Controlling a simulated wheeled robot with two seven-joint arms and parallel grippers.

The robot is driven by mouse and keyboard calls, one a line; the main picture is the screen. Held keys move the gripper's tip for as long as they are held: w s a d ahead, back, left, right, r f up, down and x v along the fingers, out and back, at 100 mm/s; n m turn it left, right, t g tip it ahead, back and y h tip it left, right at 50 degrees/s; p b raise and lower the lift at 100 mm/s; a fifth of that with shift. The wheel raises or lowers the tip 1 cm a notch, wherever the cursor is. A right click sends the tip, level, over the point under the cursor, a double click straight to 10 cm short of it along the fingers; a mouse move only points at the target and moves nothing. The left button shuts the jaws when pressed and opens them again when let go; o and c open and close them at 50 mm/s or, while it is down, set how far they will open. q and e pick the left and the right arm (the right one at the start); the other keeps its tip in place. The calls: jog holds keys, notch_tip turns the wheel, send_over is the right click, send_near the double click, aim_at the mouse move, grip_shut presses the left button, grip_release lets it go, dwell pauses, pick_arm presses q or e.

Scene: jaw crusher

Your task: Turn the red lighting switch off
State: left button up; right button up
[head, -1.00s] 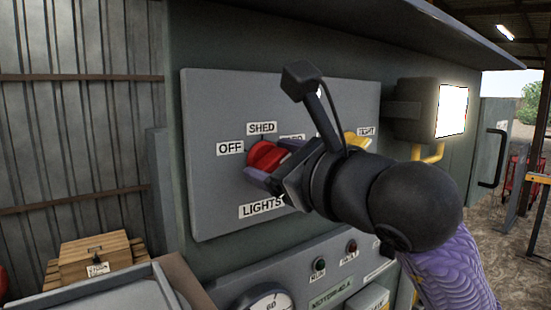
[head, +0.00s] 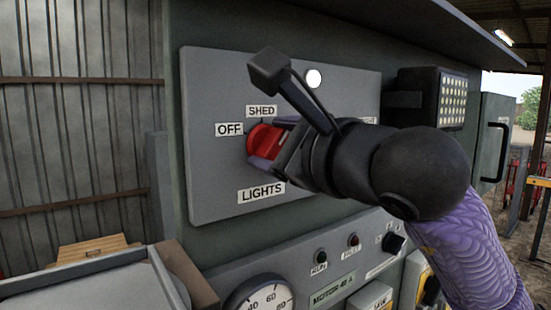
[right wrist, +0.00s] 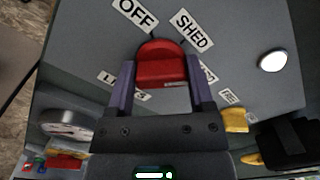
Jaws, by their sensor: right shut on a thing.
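The red lighting switch (head: 262,138) sits on the grey panel (head: 215,180) among the labels OFF (head: 229,129), SHED (head: 261,111) and LIGHTS (head: 261,193). My right gripper (head: 268,146) is shut on the switch. In the right wrist view the red knob (right wrist: 160,66) sits between the two purple fingers, its rounded end toward the gap between OFF (right wrist: 135,12) and SHED (right wrist: 192,28). The gripper hides part of the knob and the label on its right, so its exact setting is hard to read. My left gripper is out of view.
A floodlight (head: 452,100) at the panel's right is unlit, its grid of dots showing. A yellow switch (right wrist: 234,120) is right of my gripper in the right wrist view. Below are a gauge (head: 262,298) and a lower console (head: 235,276). A wooden box (head: 92,250) stands lower left.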

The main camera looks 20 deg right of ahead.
jog(key=n, duration=0.1)
jog(key=n+b, duration=0.1)
jog(key=n, duration=0.1)
jog(key=n+b, duration=0.1)
jog(key=shift+f+n, duration=0.25)
jog(key=shift+n, duration=0.05)
jog(key=n+b, duration=0.2)
jog(key=n, duration=0.2)
jog(key=shift+n, duration=0.3)
jog(key=n, duration=0.5)
jog(key=shift+f+b, duration=0.15)
jog(key=shift+b, duration=0.2)
jog(key=n, duration=0.5)
jog(key=shift+f, duration=0.1)
jog(key=shift+n, duration=0.4)
jog(key=o, duration=1.2)
jog(key=shift+d, duration=0.1)
jog(key=shift+o, duration=0.2)
jog(key=b+v, duration=0.3)
jog(key=v, duration=0.7)
